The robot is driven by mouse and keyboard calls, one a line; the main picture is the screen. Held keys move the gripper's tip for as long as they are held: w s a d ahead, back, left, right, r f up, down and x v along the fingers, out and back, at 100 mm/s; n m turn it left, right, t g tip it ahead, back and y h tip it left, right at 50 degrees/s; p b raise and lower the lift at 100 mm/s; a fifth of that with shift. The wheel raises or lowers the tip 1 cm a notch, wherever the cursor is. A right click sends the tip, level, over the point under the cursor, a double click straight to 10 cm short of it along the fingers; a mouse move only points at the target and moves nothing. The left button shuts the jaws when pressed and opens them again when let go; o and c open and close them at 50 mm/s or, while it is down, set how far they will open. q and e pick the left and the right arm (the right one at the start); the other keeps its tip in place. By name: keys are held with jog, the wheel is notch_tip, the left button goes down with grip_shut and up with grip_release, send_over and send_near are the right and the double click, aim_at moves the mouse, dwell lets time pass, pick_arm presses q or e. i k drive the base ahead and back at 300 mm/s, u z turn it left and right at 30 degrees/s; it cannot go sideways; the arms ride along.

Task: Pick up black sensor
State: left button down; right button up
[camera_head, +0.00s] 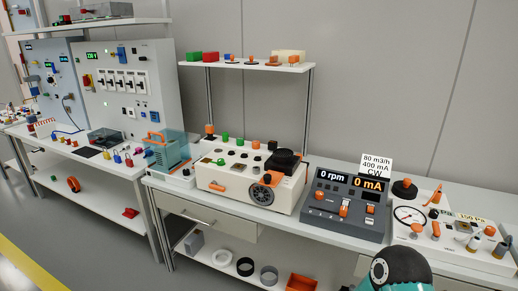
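No object in view can be firmly identified as the black sensor. A small black piece (272,145) stands on the white instrument box (225,180) in the middle of the bench. Another dark round piece (405,188) with an orange top stands on the white panel at the right. Neither gripper is in view. A teal and black rounded part, which looks like my own arm, shows at the bottom right edge.
Tall switch cabinets (130,90) stand at the left. Rings and an orange tray (301,283) lie on the lower shelf. Floor is free at lower left.

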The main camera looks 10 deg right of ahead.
aim_at(273, 145)
jog(key=u, duration=0.15)
jog(key=i, duration=1)
jog(key=z, duration=0.1)
